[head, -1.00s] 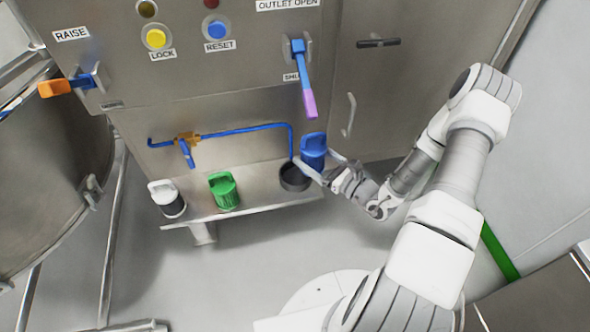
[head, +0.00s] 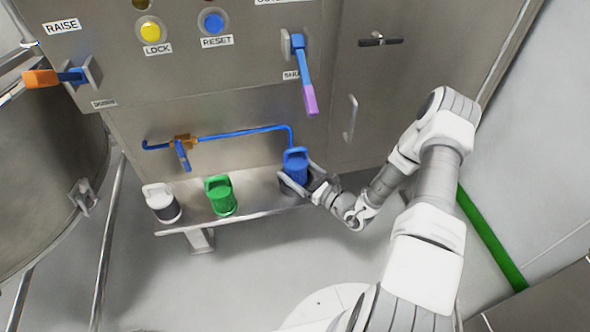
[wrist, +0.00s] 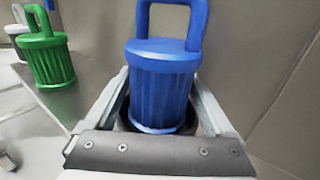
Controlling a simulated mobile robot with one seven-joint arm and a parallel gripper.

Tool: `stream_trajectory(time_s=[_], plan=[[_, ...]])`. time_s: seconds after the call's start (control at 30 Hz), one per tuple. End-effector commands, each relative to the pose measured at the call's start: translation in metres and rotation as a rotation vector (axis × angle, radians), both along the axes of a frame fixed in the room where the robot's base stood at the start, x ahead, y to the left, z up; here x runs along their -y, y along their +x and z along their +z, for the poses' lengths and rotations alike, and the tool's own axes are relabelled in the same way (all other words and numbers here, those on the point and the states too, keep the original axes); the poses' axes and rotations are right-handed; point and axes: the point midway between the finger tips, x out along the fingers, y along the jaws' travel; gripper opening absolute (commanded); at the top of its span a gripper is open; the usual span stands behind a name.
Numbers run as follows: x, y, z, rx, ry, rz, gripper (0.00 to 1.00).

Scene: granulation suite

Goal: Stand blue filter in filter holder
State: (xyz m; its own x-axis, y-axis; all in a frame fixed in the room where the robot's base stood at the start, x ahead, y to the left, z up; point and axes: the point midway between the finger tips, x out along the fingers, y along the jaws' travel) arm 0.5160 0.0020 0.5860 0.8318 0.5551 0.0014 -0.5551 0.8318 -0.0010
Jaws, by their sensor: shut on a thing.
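The blue filter (head: 296,166) is a ribbed cylinder with a loop handle on top. It is upright at the right end of the shelf, and it also shows in the wrist view (wrist: 162,85). My gripper (head: 298,182) is shut on it, with one finger on each side. The filter holder (wrist: 128,122) is a dark round cup directly below the filter; its rim shows around the filter's lower end. The filter's bottom edge is visible against the dark cup, and I cannot tell how deep it sits.
A green filter (head: 221,196) and a white-topped filter (head: 162,203) stand on the steel shelf (head: 258,192) to the left. A blue pipe (head: 240,131) runs just behind and above. A purple-tipped lever (head: 305,75) hangs above. The floor in front is clear.

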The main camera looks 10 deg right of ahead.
Motion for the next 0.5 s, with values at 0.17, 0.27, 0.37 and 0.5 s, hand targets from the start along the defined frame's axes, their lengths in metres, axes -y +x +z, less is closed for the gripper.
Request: stream_trajectory(time_s=[0.17, 0.27, 0.37, 0.5], plan=[[0.0003, 0.0002, -0.0065, 0.001, 0.001, 0.000, 0.23], [0.0003, 0.0001, -0.0095, 0.001, 0.001, 0.000, 0.23], [0.0003, 0.0001, -0.0122, 0.001, 0.001, -0.001, 0.23], [0.0003, 0.0000, -0.0117, 0.000, 0.000, 0.000, 0.95]])
